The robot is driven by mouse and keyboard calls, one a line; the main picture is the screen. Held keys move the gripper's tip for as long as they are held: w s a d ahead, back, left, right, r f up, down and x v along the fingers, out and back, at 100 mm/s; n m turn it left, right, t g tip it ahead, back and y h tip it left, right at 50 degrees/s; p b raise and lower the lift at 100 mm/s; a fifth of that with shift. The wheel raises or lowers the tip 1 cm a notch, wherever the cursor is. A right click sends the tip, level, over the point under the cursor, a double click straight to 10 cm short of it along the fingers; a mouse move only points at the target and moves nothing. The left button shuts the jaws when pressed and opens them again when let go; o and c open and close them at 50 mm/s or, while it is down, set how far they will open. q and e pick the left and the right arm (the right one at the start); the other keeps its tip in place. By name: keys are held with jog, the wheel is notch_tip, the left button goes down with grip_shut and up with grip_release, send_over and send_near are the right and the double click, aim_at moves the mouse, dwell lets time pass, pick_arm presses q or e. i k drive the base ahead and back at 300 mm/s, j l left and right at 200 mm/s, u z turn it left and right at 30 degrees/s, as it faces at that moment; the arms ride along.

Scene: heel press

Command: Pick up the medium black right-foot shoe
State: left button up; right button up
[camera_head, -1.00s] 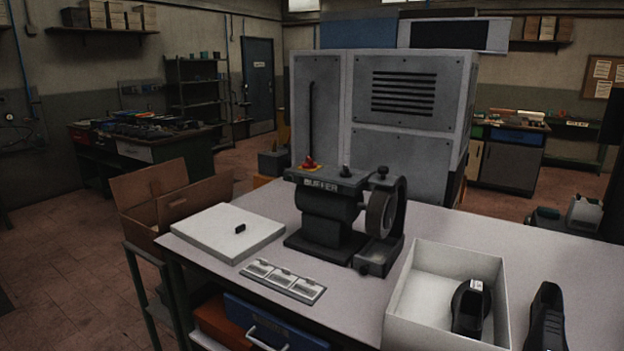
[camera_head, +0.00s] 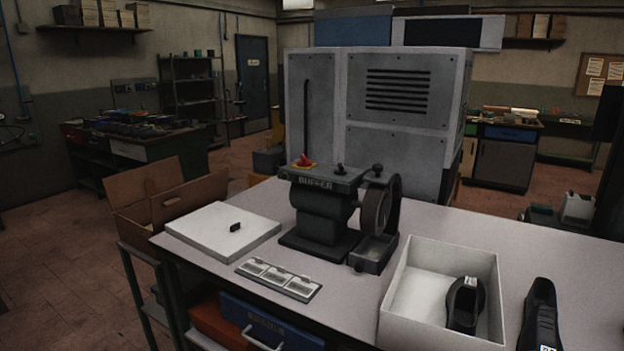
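A black shoe (camera_head: 463,303) sits inside the open white box (camera_head: 391,311) at the right of the table. A second black shoe (camera_head: 541,318) lies on the table just right of the box, its near end close to the bottom edge of the picture. A small white label shows at its near end. I cannot read size or foot side on either shoe. Neither of my grippers is in view.
A buffer machine (camera_head: 324,208) stands mid-table. A cardboard box (camera_head: 167,197) stands beyond the left edge.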

aim_at(540, 330)
jog(key=z, duration=1.35)
